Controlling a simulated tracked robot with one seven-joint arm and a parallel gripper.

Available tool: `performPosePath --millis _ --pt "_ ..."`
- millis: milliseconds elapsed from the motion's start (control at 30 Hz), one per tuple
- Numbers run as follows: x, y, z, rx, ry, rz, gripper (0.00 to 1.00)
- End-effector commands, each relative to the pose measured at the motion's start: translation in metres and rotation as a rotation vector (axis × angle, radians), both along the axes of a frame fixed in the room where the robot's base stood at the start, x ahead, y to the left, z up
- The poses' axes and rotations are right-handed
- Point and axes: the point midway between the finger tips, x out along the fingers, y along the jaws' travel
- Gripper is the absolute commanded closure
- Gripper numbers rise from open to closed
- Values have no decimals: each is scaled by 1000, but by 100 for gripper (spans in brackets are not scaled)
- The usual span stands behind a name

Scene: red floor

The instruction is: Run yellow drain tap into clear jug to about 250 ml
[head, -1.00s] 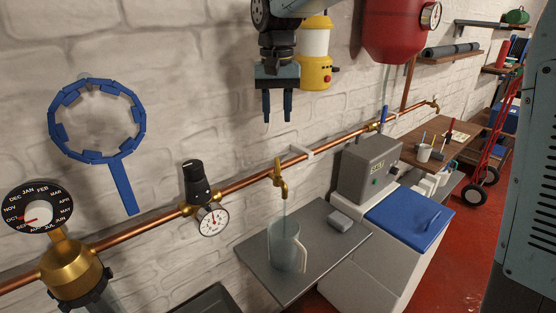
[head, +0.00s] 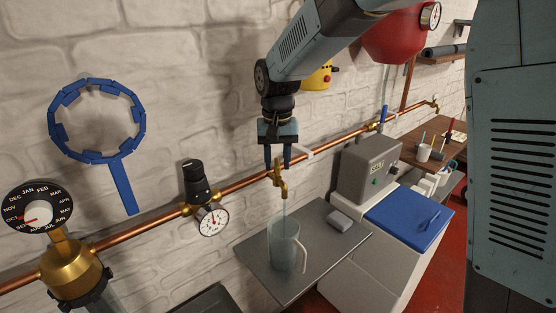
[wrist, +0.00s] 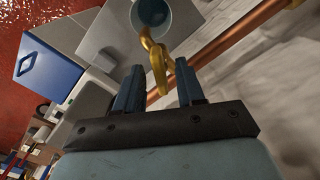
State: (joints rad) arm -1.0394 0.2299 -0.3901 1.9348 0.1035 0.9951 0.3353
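The yellow drain tap (head: 281,178) sits on the copper pipe, and a thin stream of water runs from its spout into the clear jug (head: 284,246). The jug stands upright on the grey shelf (head: 322,226), handle to the right. The water level in it is too faint to read. My gripper (head: 277,162) is open, pointing down just above the tap. In the wrist view the tap (wrist: 157,65) shows between the open fingertips (wrist: 158,80), and the jug's mouth (wrist: 153,12) lies beyond it. Whether a finger touches the tap handle I cannot tell.
The copper pipe (head: 240,182) runs along the white brick wall. A pressure gauge (head: 213,221) hangs left of the tap. A grey box (head: 369,168) and a blue-lidded white container (head: 410,218) stand to the right. A small grey block (head: 341,221) lies on the shelf.

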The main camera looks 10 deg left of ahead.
Motion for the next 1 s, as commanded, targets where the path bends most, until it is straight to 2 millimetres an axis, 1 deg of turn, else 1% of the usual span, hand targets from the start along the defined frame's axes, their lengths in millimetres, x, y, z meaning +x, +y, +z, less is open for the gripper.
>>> performPosePath --millis 233,633,733,767,1000 --pt "0 0 -1 0 0 0 62" --pt "0 0 0 0 0 1 100" --pt "0 1 0 0 0 1 100" --pt "0 -3 0 0 0 -1 100" --pt "0 0 -1 -1 1 -24 100"
